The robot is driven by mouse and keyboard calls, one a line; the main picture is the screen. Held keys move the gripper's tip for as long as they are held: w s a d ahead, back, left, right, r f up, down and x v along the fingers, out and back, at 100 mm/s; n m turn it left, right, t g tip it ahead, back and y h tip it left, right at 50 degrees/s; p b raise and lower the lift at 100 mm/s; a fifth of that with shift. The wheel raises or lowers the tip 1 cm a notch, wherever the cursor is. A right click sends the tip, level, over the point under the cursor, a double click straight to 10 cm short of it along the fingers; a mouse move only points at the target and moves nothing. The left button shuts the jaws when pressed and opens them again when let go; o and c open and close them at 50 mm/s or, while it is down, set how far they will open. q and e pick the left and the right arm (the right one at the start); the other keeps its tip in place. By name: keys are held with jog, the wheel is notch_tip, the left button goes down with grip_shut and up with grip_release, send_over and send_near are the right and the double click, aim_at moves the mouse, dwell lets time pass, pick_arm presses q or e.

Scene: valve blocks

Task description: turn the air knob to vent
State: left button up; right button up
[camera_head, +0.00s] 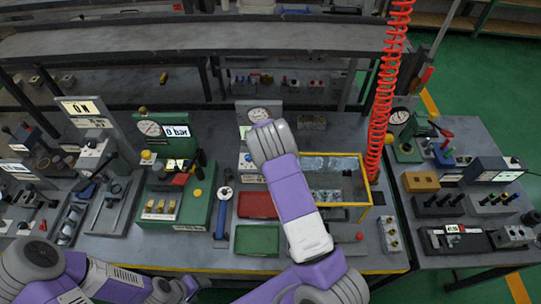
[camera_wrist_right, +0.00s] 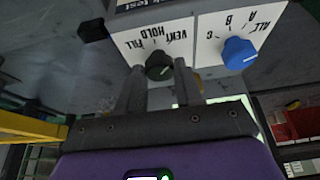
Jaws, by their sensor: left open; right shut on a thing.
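In the right wrist view, the dark air knob (camera_wrist_right: 158,66) sits on a white panel (camera_wrist_right: 180,36) with FILL, HOLD and VENT labels, seen upside down. My right gripper (camera_wrist_right: 159,80) has its fingers around the knob, shut on it. I cannot tell clearly which label the knob points to. In the head view, my right arm reaches to the white gauge panel (camera_head: 246,160) at the middle of the bench; it hides the knob and the right gripper's fingers. My left gripper (camera_head: 182,289) is low at the lower left, in front of the bench edge, open and away from the panel.
A blue knob (camera_wrist_right: 238,53) with A, B, C labels is beside the air knob. A red tray (camera_head: 257,205), a green tray (camera_head: 257,240) and a yellow-rimmed water tank (camera_head: 346,205) are near the right arm. A red coiled hose (camera_head: 384,95) hangs to the right.

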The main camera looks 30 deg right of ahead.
jog(key=shift+m, duration=0.6)
jog(key=o, duration=1)
jog(key=shift+o, duration=0.2)
jog(key=shift+a+r, duration=0.1)
jog(key=shift+r, duration=0.05)
jog(key=v, duration=0.7)
jog(key=shift+a+r, duration=0.1)
jog(key=shift+r, duration=0.05)
